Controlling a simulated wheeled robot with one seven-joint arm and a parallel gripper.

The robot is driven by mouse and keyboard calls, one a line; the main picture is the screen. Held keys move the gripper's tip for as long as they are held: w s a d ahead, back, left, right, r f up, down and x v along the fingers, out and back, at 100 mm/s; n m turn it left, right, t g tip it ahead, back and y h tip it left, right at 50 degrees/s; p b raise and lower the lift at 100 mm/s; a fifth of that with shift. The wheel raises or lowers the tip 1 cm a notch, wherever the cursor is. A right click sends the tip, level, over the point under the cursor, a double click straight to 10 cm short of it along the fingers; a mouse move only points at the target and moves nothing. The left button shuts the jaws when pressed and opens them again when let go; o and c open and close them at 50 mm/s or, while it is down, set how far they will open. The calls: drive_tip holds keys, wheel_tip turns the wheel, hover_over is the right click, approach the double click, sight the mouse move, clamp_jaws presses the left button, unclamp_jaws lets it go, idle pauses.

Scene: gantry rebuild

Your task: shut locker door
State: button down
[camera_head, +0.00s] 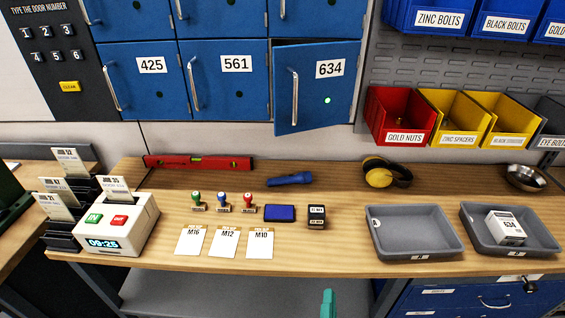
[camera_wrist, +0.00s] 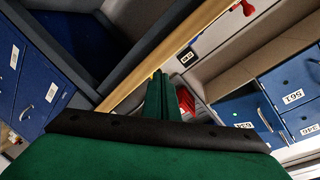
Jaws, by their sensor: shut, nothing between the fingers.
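The blue locker door 634 (camera_head: 315,95) stands slightly ajar in the head view, swung out from the locker bank, with a vertical handle on its left side and a green light lit. The neighbouring doors 561 (camera_head: 224,80) and 425 (camera_head: 146,82) look shut. In the wrist view a blue door that appears to be 634 (camera_wrist: 238,108) shows at the right, tilted. My gripper (camera_wrist: 158,95) has green fingers, shut together and empty, apart from the door. Its green tip (camera_head: 328,303) appears low at the bottom edge of the head view, well below the lockers.
The wooden bench (camera_head: 340,215) lies below the lockers. It holds stamps, cards, a blue flashlight (camera_head: 290,179), ear muffs (camera_head: 386,173) and two grey trays; the right tray (camera_head: 545,235) holds a box marked 634 (camera_head: 505,228). A red bin (camera_head: 400,115) hangs right of the door.

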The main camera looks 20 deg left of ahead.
sight(278, 115)
drive_tip(key=w+a+r+m+y, duration=0.15)
drive_tip(key=w+r, duration=0.25)
drive_tip(key=r, duration=0.4)
drive_tip(key=w+a+r+y, duration=0.3)
drive_tip(key=w+r, duration=0.1)
drive_tip(key=r, duration=0.4)
drive_tip(key=w+a+r+m+y, duration=0.1)
drive_tip(key=w+a+r+y, duration=0.15)
drive_tip(key=r, duration=0.55)
wheel_tip(278, 115, up, 11)
drive_tip(key=s+a+n+g+y, duration=0.1)
drive_tip(key=a+g+y, duration=0.1)
drive_tip(key=a, duration=0.1)
drive_tip(key=x, duration=1.3)
drive_tip(key=shift+w+a+r, duration=0.1)
drive_tip(key=shift+a, duration=0.15)
